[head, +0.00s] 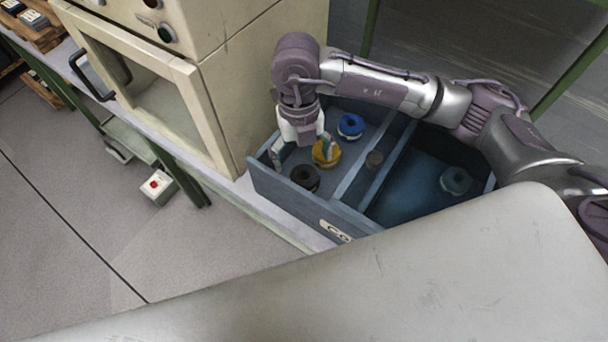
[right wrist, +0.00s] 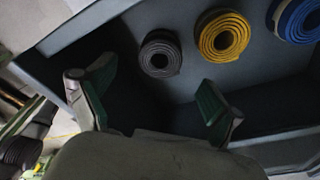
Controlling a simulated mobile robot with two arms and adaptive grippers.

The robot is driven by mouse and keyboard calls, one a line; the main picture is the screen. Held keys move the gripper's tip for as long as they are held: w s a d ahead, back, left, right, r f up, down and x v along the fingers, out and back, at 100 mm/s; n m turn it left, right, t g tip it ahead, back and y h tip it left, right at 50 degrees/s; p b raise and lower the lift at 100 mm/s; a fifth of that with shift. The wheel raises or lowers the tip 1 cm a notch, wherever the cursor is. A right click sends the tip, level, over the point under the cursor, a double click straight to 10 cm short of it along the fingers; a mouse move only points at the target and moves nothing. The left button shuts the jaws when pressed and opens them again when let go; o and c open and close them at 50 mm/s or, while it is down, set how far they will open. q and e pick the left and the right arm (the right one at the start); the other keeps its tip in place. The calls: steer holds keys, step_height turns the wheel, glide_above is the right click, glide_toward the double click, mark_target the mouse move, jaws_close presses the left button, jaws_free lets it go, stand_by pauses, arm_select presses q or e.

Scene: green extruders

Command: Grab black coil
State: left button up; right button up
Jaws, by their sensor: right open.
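The black coil (head: 305,178) lies in the left compartment of a blue-grey bin (head: 290,197), near its front left corner. In the right wrist view the black coil (right wrist: 160,54) lies on the bin floor beyond the fingers. My right gripper (head: 302,153) is over the left compartment, above and behind the black coil. Its green-padded fingers (right wrist: 152,103) are spread apart with nothing between them. My left gripper is in neither view.
A yellow coil (head: 326,152) lies next to the black one, partly behind a finger; a blue coil (head: 351,126) is farther back. A teal coil (head: 455,181) lies in the right compartment, past a divider. A beige machine (head: 225,95) stands close left of the bin.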

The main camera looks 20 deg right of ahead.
mark_target(304, 176)
steer(key=shift+f, duration=0.6)
steer(key=f, duration=0.2)
steer(key=s+f+p, duration=0.1)
steer(key=f, duration=0.1)
steer(key=shift+f+p, duration=0.15)
steer(key=shift+p, duration=0.15)
steer(key=shift+f, duration=0.35)
steer(key=shift+c, duration=0.4)
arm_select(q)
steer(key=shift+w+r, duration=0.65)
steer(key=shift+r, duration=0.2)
arm_select(e)
steer(key=c, duration=1.2)
